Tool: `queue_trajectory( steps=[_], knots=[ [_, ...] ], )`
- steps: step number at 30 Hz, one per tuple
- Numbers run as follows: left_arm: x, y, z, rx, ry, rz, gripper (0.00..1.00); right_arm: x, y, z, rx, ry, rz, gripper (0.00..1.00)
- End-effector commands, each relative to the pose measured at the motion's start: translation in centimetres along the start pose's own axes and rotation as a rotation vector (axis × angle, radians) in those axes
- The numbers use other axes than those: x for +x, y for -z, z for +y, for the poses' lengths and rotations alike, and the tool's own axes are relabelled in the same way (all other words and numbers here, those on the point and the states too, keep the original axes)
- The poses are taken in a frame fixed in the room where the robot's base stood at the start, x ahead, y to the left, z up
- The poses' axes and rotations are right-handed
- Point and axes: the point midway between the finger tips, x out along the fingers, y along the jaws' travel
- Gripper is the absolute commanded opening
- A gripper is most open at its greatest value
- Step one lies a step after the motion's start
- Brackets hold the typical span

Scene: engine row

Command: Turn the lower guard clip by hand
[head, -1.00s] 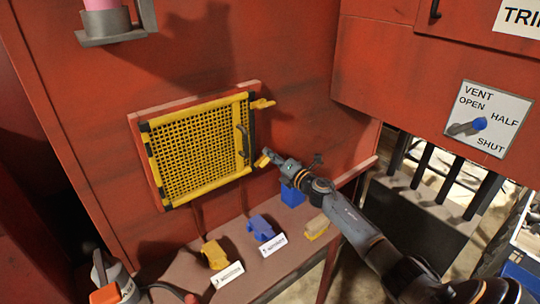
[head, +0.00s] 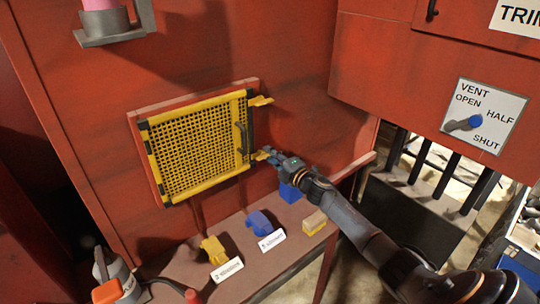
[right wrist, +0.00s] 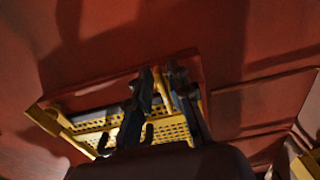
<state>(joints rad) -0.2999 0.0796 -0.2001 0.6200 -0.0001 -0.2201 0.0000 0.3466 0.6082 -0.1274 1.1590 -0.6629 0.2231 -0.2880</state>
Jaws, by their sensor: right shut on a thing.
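The yellow mesh guard (head: 200,146) is on the red wall, closed in its frame, with a dark handle (head: 241,139) near its right side. The lower guard clip (head: 261,155) is a small yellow piece at the guard's lower right edge. My right gripper (head: 271,155) is at this clip, shut on it; the fingers partly cover it. In the right wrist view yellow shows between my two dark fingers (right wrist: 167,92), in front of the mesh. The upper guard clip (head: 261,101) sticks out to the right, untouched. My left gripper is not in view.
A vent panel (head: 487,115) with a blue-knobbed lever is at right. The wall around the clips is clear.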

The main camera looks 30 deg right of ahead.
Motion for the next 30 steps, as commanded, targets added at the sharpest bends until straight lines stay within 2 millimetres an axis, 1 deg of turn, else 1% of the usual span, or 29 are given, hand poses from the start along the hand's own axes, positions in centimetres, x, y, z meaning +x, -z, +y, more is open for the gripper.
queue_trajectory(
  steps=[1, 11, 12, 13, 14, 23, 26, 30],
  knots=[
    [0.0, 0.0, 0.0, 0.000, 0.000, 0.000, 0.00, -0.2, 0.0, -0.8, 0.003, 0.014, -0.002, 0.00],
    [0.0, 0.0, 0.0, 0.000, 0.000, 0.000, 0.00, -0.2, -0.1, -0.8, 0.005, 0.014, -0.003, 0.00],
    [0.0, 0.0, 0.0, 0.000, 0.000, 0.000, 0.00, -0.2, -0.1, -0.8, 0.005, 0.014, -0.003, 0.20],
    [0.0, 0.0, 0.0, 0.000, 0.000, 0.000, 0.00, -0.2, -0.1, -0.8, 0.005, 0.014, -0.003, 0.26],
    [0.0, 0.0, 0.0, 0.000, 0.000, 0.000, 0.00, -0.2, -0.1, -0.8, 0.005, 0.014, -0.003, 0.29],
    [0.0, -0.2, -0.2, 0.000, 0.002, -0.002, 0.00, -0.2, -0.1, -0.4, 0.004, 0.006, -0.002, 0.29],
    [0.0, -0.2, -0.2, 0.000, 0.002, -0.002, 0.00, -0.7, -0.1, -0.4, 0.004, 0.007, -0.002, 0.29],
    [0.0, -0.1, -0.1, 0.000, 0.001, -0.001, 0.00, -2.4, -0.1, -0.4, 0.003, 0.008, -0.001, 0.29]
  ],
)
